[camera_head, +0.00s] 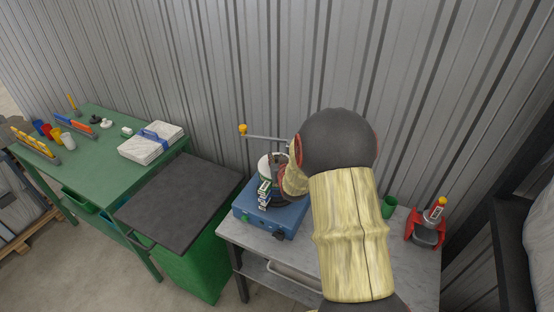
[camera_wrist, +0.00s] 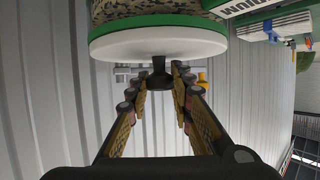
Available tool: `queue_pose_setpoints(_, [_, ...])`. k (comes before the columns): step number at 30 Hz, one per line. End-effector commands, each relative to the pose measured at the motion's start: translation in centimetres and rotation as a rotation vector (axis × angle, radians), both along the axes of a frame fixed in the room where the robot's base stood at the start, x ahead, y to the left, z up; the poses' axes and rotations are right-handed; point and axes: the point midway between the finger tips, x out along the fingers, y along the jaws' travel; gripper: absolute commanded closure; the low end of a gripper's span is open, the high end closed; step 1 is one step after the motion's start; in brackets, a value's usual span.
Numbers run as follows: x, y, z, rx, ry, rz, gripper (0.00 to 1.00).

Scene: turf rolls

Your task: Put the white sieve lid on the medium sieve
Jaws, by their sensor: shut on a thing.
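The white sieve lid (camera_wrist: 158,43) shows in the wrist view as a white disc with a black knob (camera_wrist: 158,72). My gripper (camera_wrist: 160,85) is shut on that knob. The lid's face lies against or very close to the green rim (camera_wrist: 150,24) of a sieve with a speckled wall; I cannot tell whether it is fully seated. A white label with partly cut-off lettering that seems to end in "DIUM" (camera_wrist: 262,8) is at the upper right. In the head view, my gripper (camera_head: 278,178) is at the blue sieve machine (camera_head: 270,222), and my arm hides much of it.
The machine stands on a grey side table (camera_head: 300,255) with a green cup (camera_head: 389,207) and a red-and-grey device (camera_head: 427,228) at its right. A black-topped green cabinet (camera_head: 185,200) and a green bench (camera_head: 95,160) are at left. A corrugated wall stands close behind.

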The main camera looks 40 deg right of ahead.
Motion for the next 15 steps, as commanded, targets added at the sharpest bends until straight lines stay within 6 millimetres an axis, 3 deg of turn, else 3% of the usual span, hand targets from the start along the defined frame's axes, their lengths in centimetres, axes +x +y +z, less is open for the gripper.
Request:
queue_pose_setpoints(8, [0.02, -0.01, -0.20, -0.001, -0.002, 0.000, 1.00])
queue_pose_setpoints(9, [0.00, 0.00, -0.17, 0.000, -0.001, 0.000, 0.76])
queue_pose_setpoints(15, [0.00, 0.00, -0.11, 0.000, -0.001, 0.000, 0.65])
